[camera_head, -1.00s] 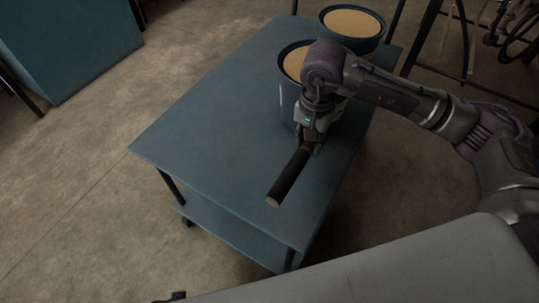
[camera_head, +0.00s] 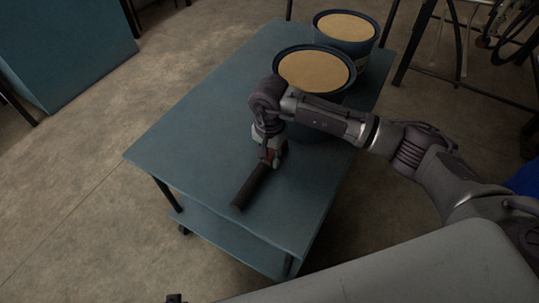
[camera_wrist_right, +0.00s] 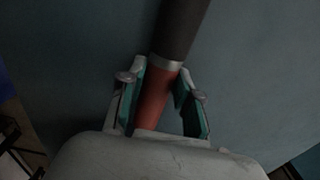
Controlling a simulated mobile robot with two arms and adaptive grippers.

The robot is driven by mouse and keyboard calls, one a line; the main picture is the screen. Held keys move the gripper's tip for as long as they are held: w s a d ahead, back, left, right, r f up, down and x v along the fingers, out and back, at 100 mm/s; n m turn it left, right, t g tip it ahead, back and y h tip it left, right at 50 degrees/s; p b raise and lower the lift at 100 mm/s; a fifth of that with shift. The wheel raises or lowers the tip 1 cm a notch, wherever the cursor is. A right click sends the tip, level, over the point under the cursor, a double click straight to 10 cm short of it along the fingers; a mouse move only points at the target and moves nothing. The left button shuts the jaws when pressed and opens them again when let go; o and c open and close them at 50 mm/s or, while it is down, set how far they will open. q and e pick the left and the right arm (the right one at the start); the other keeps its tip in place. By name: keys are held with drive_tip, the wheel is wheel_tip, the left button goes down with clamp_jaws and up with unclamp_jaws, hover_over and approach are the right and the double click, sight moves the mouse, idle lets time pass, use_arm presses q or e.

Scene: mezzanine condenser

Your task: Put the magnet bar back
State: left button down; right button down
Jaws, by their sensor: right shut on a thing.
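The magnet bar is a dark rod (camera_head: 252,186) with a red grip, which shows in the right wrist view (camera_wrist_right: 154,97) below a silver collar. My right gripper (camera_head: 271,158) is shut on the red grip, with its green pads on either side in the wrist view. The dark end points toward the front left of the blue table (camera_head: 195,135). The bar is low over the tabletop; I cannot tell if it touches. My left gripper is not seen.
Two drums with tan tops stand at the table's back right, a nearer one (camera_head: 314,70) and a farther one (camera_head: 346,26). My right forearm passes in front of the nearer drum. The table's left half is clear. A blue cabinet (camera_head: 65,50) stands at the upper left.

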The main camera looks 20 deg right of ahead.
drive_tip(key=c, duration=0.8)
unclamp_jaws()
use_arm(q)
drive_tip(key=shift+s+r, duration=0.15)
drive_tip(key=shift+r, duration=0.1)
use_arm(e)
drive_tip(key=shift+r, duration=0.25)
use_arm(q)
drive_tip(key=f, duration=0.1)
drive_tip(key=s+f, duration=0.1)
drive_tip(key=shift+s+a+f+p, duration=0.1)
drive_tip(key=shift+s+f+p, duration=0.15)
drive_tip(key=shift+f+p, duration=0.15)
use_arm(e)
wheel_tip(320, 180, up, 12)
drive_tip(key=shift+f, duration=0.15)
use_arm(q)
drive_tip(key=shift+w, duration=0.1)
